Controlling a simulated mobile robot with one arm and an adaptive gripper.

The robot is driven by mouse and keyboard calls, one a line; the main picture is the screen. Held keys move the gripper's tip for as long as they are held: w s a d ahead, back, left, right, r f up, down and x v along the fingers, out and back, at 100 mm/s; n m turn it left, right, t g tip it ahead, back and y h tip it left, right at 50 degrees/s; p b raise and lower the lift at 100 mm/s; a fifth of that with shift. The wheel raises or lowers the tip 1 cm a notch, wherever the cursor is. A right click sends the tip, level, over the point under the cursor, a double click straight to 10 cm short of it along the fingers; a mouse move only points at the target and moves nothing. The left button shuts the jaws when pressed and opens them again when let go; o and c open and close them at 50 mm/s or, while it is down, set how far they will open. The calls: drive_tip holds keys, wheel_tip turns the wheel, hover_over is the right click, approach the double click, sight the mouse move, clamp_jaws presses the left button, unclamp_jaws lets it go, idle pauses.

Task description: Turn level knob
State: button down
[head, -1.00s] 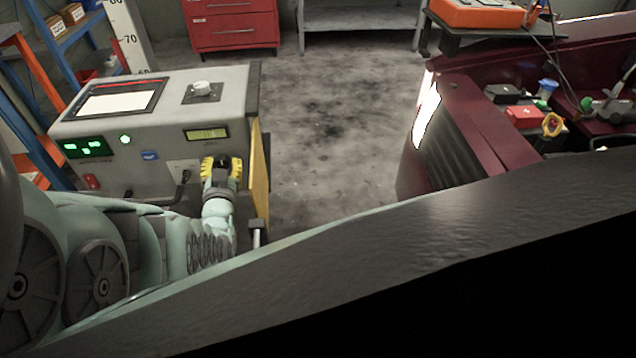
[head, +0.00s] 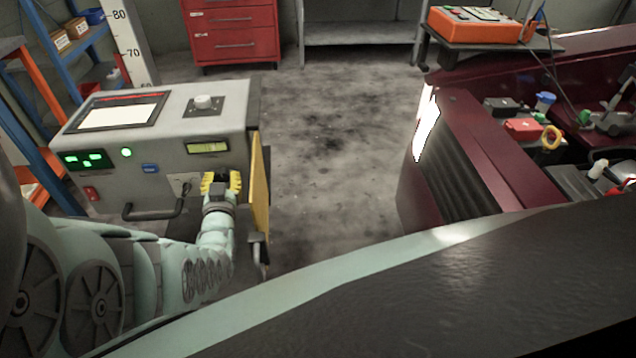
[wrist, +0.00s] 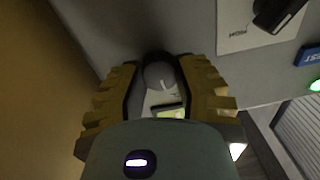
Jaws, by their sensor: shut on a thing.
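A grey machine cabinet (head: 95,138) stands at the left in the head view. My gripper (head: 221,182), with yellow ridged fingers, is at the lower right of its front panel, below a small lit display. In the wrist view my gripper (wrist: 165,85) is shut around a grey rounded knob (wrist: 160,76), which I take to be the level knob. A finger lies on each side of it. My gripper hides this knob in the head view, and its marking is unclear. Another, pale round knob (head: 203,102) sits on the cabinet's top, apart from my gripper.
A dark lever handle (head: 153,213) sticks out left of my gripper. A yellow side panel (head: 260,190) is close on its right. A blue button (head: 150,169) and green lamp (head: 127,152) are on the front. Clear floor separates the cabinet from a dark red car (head: 480,150).

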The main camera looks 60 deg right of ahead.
drive_tip(key=n, duration=0.4)
drive_tip(key=shift+w+a, duration=0.1)
drive_tip(key=n, duration=0.4)
drive_tip(key=shift+n, duration=0.4)
idle(0.4)
drive_tip(key=c, duration=0.6)
unclamp_jaws()
